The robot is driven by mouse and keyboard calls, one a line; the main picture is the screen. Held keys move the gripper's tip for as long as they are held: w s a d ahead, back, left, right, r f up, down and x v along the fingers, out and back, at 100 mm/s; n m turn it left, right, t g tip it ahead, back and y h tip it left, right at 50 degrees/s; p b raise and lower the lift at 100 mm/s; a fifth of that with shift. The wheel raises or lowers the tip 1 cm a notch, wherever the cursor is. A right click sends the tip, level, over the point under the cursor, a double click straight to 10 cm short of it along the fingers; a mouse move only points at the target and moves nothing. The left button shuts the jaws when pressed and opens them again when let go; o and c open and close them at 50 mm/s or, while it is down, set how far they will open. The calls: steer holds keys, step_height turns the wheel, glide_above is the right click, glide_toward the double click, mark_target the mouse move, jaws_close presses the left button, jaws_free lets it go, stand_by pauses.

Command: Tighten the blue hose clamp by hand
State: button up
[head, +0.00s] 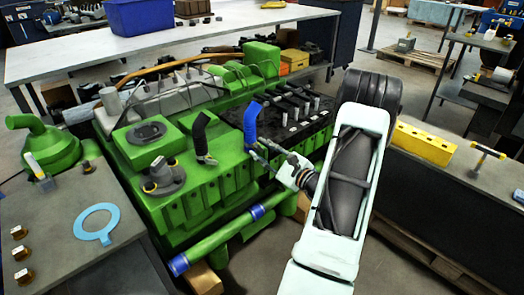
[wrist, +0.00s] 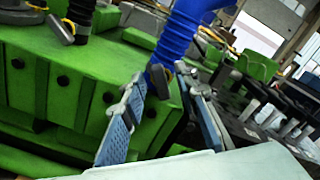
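A bright blue hose (head: 250,122) stands on the green engine (head: 180,205), in front of the dark cylinder head. It also shows at the top of the wrist view (wrist: 183,32). Its clamp (wrist: 158,80), a dark tab at the hose's lower end, shows in the wrist view. In the head view the clamp is too small to make out. My gripper (head: 264,150) is at the foot of this hose. In the wrist view my gripper (wrist: 162,88) has its fingers apart, with the clamp tab between or just beyond the tips. I cannot tell whether either finger touches it.
A second, darker hose (head: 200,134) with its own clamp (wrist: 60,28) stands to the left. A blue-ended green pipe (head: 225,235) runs low along the engine's front. A bench with a blue ring gasket (head: 97,222) is at left. A yellow block (head: 424,143) is at right.

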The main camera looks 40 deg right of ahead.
jaws_close()
steer(key=shift+m, duration=0.4)
steer(key=m+p, duration=0.1)
steer(key=m, duration=0.1)
steer(key=shift+d+r+m, duration=0.1)
steer(key=shift+m, duration=0.3)
steer(key=shift+m+p, duration=1.15)
steer(key=shift+m, duration=0.95)
jaws_free()
